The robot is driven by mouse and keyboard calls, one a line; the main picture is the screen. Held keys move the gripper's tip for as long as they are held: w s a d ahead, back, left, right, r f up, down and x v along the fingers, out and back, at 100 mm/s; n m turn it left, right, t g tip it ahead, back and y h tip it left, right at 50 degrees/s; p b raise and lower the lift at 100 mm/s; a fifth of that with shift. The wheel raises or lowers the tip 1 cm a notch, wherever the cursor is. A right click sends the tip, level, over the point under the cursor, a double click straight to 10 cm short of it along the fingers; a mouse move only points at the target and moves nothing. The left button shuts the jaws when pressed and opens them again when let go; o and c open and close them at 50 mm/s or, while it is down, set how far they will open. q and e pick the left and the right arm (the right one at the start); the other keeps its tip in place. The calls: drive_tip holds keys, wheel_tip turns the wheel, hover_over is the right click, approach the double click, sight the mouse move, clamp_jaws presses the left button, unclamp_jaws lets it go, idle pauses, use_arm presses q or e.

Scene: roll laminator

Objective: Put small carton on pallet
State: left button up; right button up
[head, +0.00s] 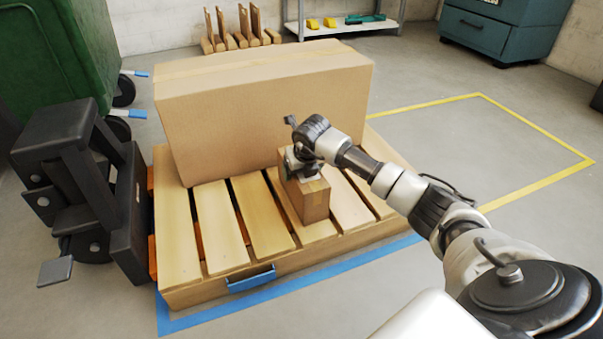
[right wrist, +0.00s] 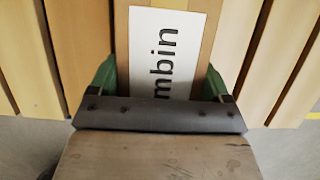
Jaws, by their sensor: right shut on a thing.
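The small carton (head: 307,198) is a brown box standing upright on the front part of the wooden pallet (head: 219,232), in front of the large carton. My right gripper (head: 300,163) reaches down over its top and is shut on it. In the right wrist view the green fingers (right wrist: 160,82) lie on either side of the carton, whose white label (right wrist: 168,50) shows the letters "mbin". Pallet slats (right wrist: 62,50) show close around it; the carton's underside is hidden, so its contact with the slats is hard to tell. My left gripper is not in view.
A large carton (head: 265,115) fills the back of the pallet. A black machine (head: 85,190) stands against the pallet's left side. Blue tape edges the front, and a yellow floor outline (head: 535,115) lies empty at right. A green bin (head: 50,50) is at far left.

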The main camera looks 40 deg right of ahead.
drive_tip(key=o, duration=1.2)
